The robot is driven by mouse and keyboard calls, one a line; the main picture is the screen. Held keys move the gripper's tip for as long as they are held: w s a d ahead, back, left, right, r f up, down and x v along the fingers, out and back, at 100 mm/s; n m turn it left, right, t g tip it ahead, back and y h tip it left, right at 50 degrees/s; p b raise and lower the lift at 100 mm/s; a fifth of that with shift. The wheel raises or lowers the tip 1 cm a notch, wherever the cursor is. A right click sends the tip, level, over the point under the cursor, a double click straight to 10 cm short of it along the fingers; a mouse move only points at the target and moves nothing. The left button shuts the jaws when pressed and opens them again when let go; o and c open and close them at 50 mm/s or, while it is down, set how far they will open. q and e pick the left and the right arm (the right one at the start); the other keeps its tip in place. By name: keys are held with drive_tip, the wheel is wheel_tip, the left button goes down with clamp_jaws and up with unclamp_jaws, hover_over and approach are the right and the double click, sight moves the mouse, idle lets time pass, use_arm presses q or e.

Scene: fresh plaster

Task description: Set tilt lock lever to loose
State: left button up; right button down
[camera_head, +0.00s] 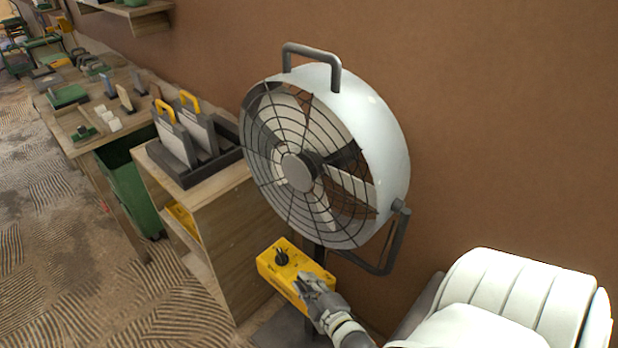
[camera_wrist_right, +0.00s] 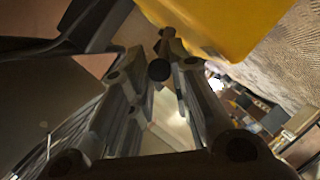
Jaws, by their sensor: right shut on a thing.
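A large round fan (camera_head: 385,150) with a white housing and dark wire guard stands tilted in its dark yoke (camera_head: 398,240). Below it is a yellow control box (camera_head: 272,266) with a black dial (camera_head: 282,258) on top. My right gripper (camera_head: 308,284) is at the right end of this box. In the right wrist view the fingers (camera_wrist_right: 158,75) are closed around a small dark rod with a round end, the tilt lock lever (camera_wrist_right: 159,69), beside the yellow box (camera_wrist_right: 225,25). The head view hides the lever behind the gripper, so its setting cannot be read. My left gripper is out of view.
A wooden cabinet (camera_head: 215,235) with a dark tray (camera_head: 232,155) of upright panels with yellow handles stands left of the fan. A workbench (camera_head: 75,150) with small items is farther left. The brown wall (camera_head: 500,120) is close behind the fan. Patterned floor lies open at lower left.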

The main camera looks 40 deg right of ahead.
drive_tip(key=shift+f, duration=0.1)
idle(0.4)
drive_tip(key=c, duration=1.3)
unclamp_jaws()
drive_tip(key=shift+s, duration=0.15)
drive_tip(key=shift+v, duration=3.9)
drive_tip(key=shift+a, duration=0.1)
